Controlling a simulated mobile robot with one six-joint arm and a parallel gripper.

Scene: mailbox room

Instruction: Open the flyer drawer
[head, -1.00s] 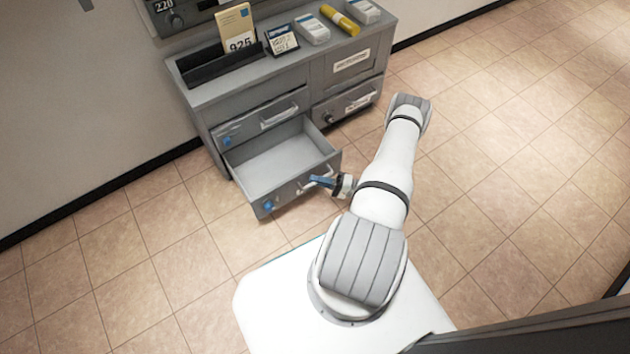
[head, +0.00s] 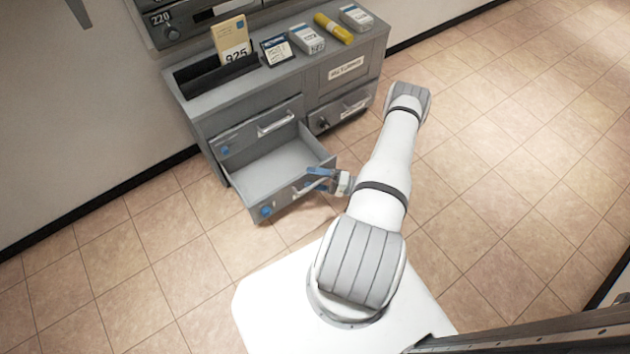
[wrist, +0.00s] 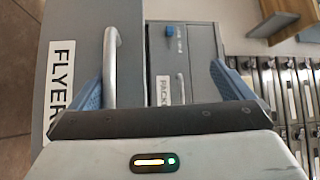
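The flyer drawer (head: 285,203) is the lower left drawer of the grey cabinet. In the head view it stands well out, and its inside looks empty. The wrist view shows its front with the "FLYER" label (wrist: 60,88) and its silver bar handle (wrist: 112,65). My gripper (head: 321,179) is at the drawer's front, by the handle. Its blue fingers (wrist: 160,83) are wide apart.
The drawer above (head: 255,133) and the right-hand drawer (head: 340,110) are closed. The cabinet top (head: 205,103) holds a black tray with a "925" envelope, small boxes and a yellow tube (head: 333,28). Tiled floor (head: 150,265) lies clear around the drawer.

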